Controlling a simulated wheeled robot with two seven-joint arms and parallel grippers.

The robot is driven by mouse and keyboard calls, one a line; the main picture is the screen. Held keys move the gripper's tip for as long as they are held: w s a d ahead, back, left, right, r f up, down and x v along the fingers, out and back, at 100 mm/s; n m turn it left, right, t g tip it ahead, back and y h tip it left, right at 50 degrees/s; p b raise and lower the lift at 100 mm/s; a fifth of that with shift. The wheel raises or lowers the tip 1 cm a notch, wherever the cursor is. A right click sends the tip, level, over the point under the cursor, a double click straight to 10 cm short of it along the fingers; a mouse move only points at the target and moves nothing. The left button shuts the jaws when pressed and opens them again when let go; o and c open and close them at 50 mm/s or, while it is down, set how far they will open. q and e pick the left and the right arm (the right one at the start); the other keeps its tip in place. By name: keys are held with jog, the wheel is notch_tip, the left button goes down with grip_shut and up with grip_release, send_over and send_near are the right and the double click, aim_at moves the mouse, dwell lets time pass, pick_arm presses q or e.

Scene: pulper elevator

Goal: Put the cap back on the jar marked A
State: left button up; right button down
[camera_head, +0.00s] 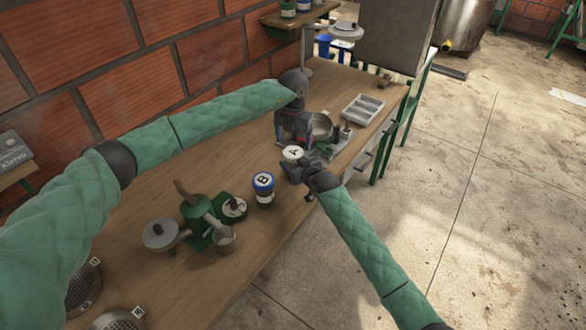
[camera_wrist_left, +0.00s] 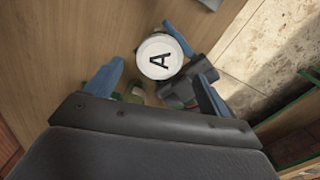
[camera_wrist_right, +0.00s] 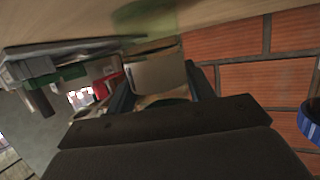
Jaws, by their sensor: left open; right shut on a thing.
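The jar marked A (camera_head: 293,154) stands upright at the workbench's right edge, with a round white top bearing a black A. That top (camera_wrist_left: 159,57) faces the left wrist camera; I cannot tell whether it is a separate cap. My right gripper (camera_head: 304,170) is shut on the jar from the side, and the jar's pale wall (camera_wrist_right: 156,73) fills the space between its fingers. My left gripper (camera_wrist_left: 162,72) is open and empty, above the jar and pointing down; in the head view (camera_head: 290,135) it is partly hidden by its wrist.
A blue-ringed jar marked B (camera_head: 264,186) stands nearer on the bench (camera_head: 130,262). A green device with round pans (camera_head: 200,222) lies left of it. A metal bowl (camera_head: 321,124) and a compartment tray (camera_head: 362,109) are beyond the grippers. A brick wall (camera_head: 85,55) borders the left.

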aim_at(293, 152)
pick_arm(q)
jog(key=shift+r+n, duration=1)
jog(key=shift+r, duration=0.7)
jog(key=shift+f, duration=0.1)
jog(key=shift+f, duration=3.9)
jog(key=c, duration=1)
jog(key=o, duration=1.1)
jog(key=shift+c, duration=0.2)
